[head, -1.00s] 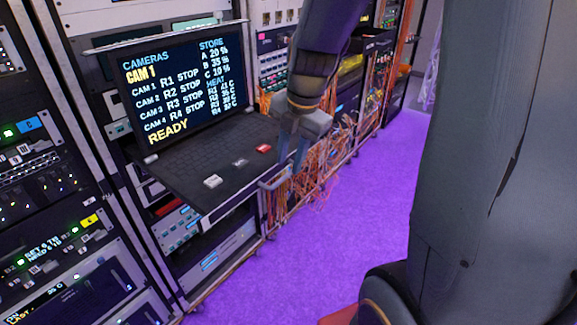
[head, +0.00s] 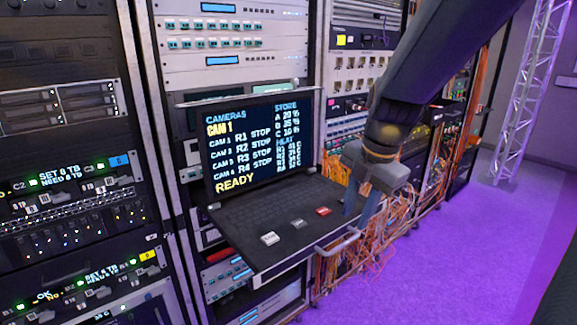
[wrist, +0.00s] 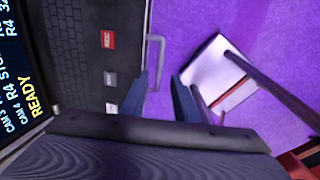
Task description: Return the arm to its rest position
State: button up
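My gripper (head: 360,206) hangs at the right front corner of the pulled-out console drawer (head: 245,232), its fingers pointing down. In the wrist view the two blue fingers (wrist: 160,98) stand apart with nothing between them. They are over the purple floor just off the drawer's front edge, near its metal handle (wrist: 154,62). In the head view my arm reaches in from the upper right.
The console screen (head: 246,146) reads CAM 1 and READY. Keys on the drawer include a red one (head: 323,211) and a white one (head: 270,238). Racks stand left and behind. Orange cables (head: 385,215) hang behind my gripper. Purple floor (head: 450,260) is open at right.

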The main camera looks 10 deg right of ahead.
jog(key=s+a+f+m, duration=0.2)
jog(key=s+f+m, duration=0.2)
jog(key=m, duration=0.8)
jog(key=s+a+f+m+h, duration=0.1)
jog(key=s+f+m, duration=0.4)
jog(key=m, duration=0.6)
jog(key=shift+s+a+f+m+g, duration=0.3)
jog(key=shift+a+f+m+g, duration=0.1)
jog(key=shift+f, duration=0.15)
